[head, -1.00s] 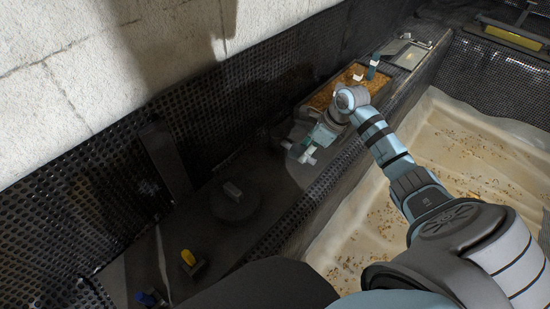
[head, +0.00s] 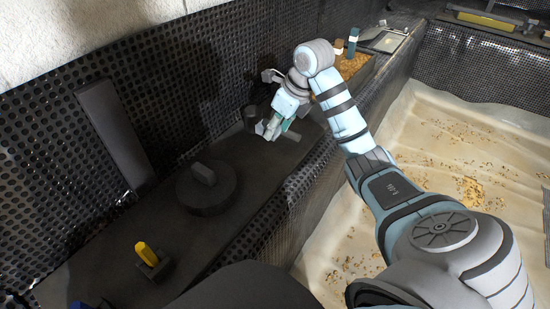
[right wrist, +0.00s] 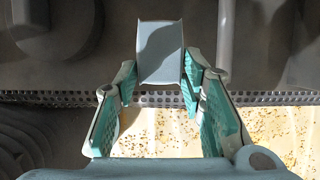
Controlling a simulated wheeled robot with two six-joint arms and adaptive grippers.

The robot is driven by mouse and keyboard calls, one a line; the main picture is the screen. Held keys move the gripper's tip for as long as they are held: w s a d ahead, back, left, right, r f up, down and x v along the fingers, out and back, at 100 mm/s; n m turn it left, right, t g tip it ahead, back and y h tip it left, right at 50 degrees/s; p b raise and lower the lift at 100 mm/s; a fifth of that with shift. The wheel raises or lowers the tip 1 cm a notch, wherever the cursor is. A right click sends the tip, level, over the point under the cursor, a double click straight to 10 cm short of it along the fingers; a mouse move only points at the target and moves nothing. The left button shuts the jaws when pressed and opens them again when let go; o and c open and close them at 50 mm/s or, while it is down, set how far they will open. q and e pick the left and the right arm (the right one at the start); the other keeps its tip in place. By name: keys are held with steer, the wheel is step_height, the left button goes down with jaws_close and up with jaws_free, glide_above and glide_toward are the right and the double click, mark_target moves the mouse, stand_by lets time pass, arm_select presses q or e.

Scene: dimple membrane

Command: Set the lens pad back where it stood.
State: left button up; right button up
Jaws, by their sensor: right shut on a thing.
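My right gripper (head: 272,128) is over the dark ledge, near its far part in the head view. In the right wrist view its teal-lined fingers (right wrist: 160,78) are shut on a pale grey, slightly flared piece (right wrist: 160,52), which seems to be the lens pad. A shadow falls across its face. In the head view the piece is small and partly hidden by the fingers. I cannot tell whether it touches the ledge. My left gripper is not in view.
A dark round disc with a block handle (head: 207,190) sits on the ledge (head: 100,240). Nearer is a yellow piece in a dark holder (head: 147,256). A dark slab (head: 113,135) leans on the mesh wall. A tray of orange grains (head: 351,66) lies beyond the gripper.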

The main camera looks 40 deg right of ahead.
steer(key=b, duration=0.2)
glide_above(272, 165)
steer(key=s, duration=0.2)
steer(key=f, duration=0.8)
steer(key=shift+w+d+f, duration=0.15)
steer(key=shift+w+d, duration=0.1)
steer(key=shift+d, duration=0.05)
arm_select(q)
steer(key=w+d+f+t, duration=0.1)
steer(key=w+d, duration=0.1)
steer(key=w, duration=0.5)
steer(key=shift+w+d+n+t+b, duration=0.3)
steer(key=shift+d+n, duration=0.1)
arm_select(e)
steer(key=shift+f, duration=1.6)
steer(key=shift+f, duration=0.1)
steer(key=o, duration=0.9)
steer(key=shift+f, duration=0.1)
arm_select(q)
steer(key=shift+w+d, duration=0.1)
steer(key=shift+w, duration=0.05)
